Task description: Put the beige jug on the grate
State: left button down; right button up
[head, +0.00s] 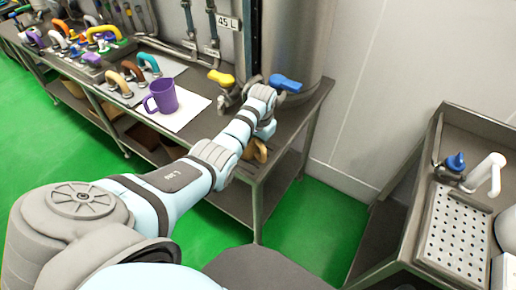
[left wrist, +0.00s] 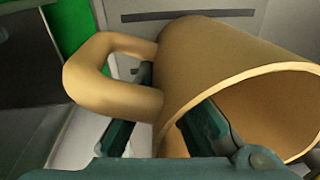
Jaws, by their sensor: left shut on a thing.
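The beige jug (left wrist: 205,70) fills much of the left wrist view, lying slanted with its open mouth toward the lower right and its handle (left wrist: 85,75) to the left. My left gripper (left wrist: 172,115) is shut on it near the handle; exactly how the fingers sit on the wall and handle is partly hidden. In the head view a small part of the beige jug (head: 260,152) shows below my left wrist, at the bench's right end. The grate (head: 458,235) is the perforated metal panel at the right, apart from the jug. My right gripper is not in view.
A purple jug (head: 161,97) stands on a white sheet on the steel bench (head: 205,135). Several coloured handled jugs crowd the bench's far left. A steel tank (head: 297,40) with yellow and blue valve handles rises behind. Green floor separates the two stations.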

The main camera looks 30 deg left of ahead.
pick_arm(q)
jog(key=shift+s, duration=0.2)
jog(key=c, duration=1.7)
grip_release()
jog(key=shift+w+f, duration=0.1)
jog(key=shift+r, duration=0.5)
notch_tip(320, 180, up, 11)
jog(key=d+p, duration=0.1)
jog(key=p, duration=0.1)
jog(key=shift+s, duration=0.3)
